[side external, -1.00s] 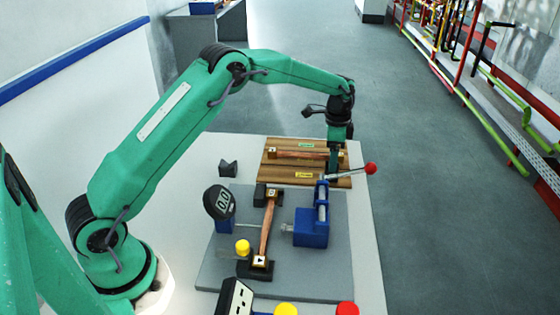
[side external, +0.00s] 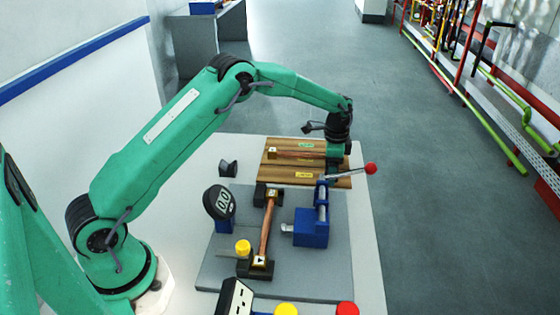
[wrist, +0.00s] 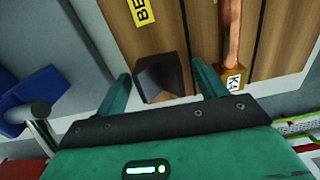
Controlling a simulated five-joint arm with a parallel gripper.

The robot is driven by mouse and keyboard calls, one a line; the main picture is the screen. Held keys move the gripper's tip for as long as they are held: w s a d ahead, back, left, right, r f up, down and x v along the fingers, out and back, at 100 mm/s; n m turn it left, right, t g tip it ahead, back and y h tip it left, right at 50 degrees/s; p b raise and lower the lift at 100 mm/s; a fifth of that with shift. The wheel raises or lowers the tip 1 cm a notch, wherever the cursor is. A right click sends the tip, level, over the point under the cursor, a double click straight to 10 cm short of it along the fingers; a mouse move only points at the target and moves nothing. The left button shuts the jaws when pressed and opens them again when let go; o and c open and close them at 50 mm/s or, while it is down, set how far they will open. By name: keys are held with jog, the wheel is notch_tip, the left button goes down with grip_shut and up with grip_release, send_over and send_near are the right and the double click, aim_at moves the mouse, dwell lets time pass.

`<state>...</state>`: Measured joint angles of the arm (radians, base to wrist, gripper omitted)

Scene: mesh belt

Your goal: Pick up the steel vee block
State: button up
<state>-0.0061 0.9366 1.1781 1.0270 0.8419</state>
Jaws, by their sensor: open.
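In the wrist view a dark grey block (wrist: 165,82), which looks like the steel vee block, sits near the end of the striped wooden board. My gripper (wrist: 160,70) is open, with one green finger on each side of the block. I see a gap on both sides. I cannot tell whether the fingertips are down at its height. In the side view my gripper (side external: 334,170) is low over the board's right end, and the block there is hidden behind it and the vise handle. Another dark notched block (side external: 228,169) stands left of the board.
The wooden board (side external: 280,181) carries a copper bar (side external: 308,154) beside my gripper. A blue vise (side external: 312,228) with a red-knobbed handle (side external: 370,168) stands close in front.

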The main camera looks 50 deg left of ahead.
jog(key=shift+r, duration=0.1)
jog(key=c, duration=1.4)
jog(key=shift+r, duration=5)
